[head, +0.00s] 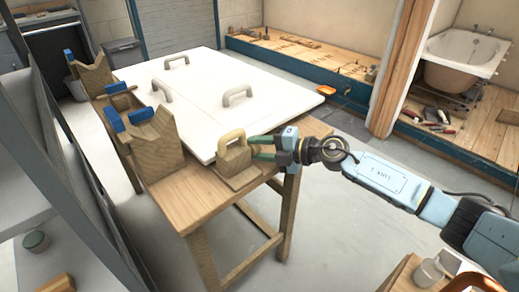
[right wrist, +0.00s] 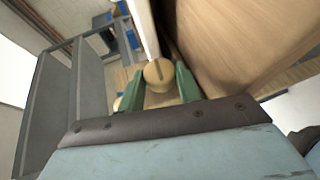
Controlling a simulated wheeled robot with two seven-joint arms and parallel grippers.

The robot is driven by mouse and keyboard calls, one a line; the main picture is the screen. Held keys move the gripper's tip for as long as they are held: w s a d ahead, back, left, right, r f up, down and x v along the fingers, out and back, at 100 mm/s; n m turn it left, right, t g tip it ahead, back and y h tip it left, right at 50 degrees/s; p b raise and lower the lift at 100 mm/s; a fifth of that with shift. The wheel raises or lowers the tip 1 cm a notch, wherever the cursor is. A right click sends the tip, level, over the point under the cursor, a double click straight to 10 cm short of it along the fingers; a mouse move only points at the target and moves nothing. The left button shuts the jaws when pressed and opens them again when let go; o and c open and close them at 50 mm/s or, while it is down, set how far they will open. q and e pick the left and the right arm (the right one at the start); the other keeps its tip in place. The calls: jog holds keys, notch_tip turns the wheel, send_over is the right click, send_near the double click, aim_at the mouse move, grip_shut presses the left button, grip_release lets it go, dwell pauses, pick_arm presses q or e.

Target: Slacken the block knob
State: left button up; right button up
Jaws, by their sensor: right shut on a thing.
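The gripper is shut on this knob. In the head view the knob is hidden or too small to make out. My left gripper is not in view.
A white panel (head: 205,110) with grey handles lies on the wooden workbench (head: 185,205). Wooden blocks with blue parts (head: 141,115) stand along its left side. A grey shelf unit (head: 50,190) is at the left. Open floor (head: 340,210) lies right of the bench.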

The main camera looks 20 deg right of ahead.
jog(key=o, duration=1)
jog(key=shift+c, duration=0.2)
jog(key=shift+s+d, duration=0.2)
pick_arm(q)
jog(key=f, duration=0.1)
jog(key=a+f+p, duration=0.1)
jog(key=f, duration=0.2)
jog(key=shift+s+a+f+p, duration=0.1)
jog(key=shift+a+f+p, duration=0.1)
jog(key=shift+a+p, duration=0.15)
pick_arm(e)
jog(key=v, duration=1.3)
jog(key=shift+a, duration=0.1)
